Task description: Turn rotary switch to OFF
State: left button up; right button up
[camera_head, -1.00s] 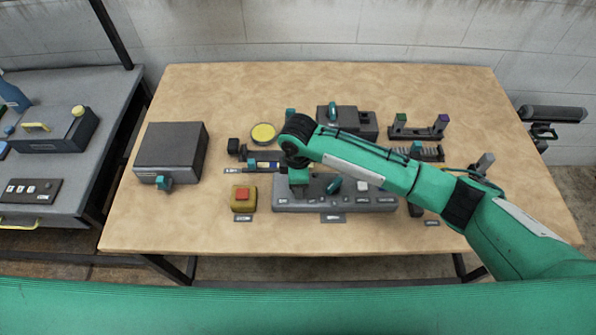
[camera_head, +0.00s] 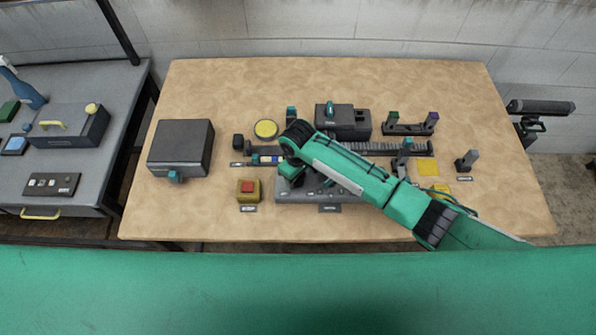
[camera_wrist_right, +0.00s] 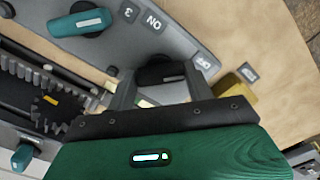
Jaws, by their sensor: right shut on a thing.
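The grey switch panel (camera_head: 310,197) lies near the front middle of the table, partly hidden by my right arm. In the right wrist view, the panel (camera_wrist_right: 120,42) carries ON and OFF labels and a dark rotary switch (camera_wrist_right: 160,72) between them. My right gripper (camera_wrist_right: 160,88) is shut on this rotary switch, one finger on each side. The switch's pointer and exact angle are hidden. In the head view, my right gripper (camera_head: 290,170) is over the panel's left end, its fingertips hidden. A second, teal-topped knob (camera_wrist_right: 80,18) sits apart on the panel. My left gripper is not in view.
A yellow box with a red button (camera_head: 248,190) stands left of the panel. A dark box (camera_head: 181,146) is at the table's left, and another dark box (camera_head: 343,121) with a teal handle stands behind. Bare tabletop lies along the front edge.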

jog(key=shift+r+m, duration=0.1)
jog(key=shift+m, duration=0.2)
dwell(0.4)
jog(key=o, duration=1)
notch_tip(320, 180, up, 14)
jog(key=b, duration=0.3)
jog(key=shift+b, duration=0.4)
jog(key=shift+f, duration=0.2)
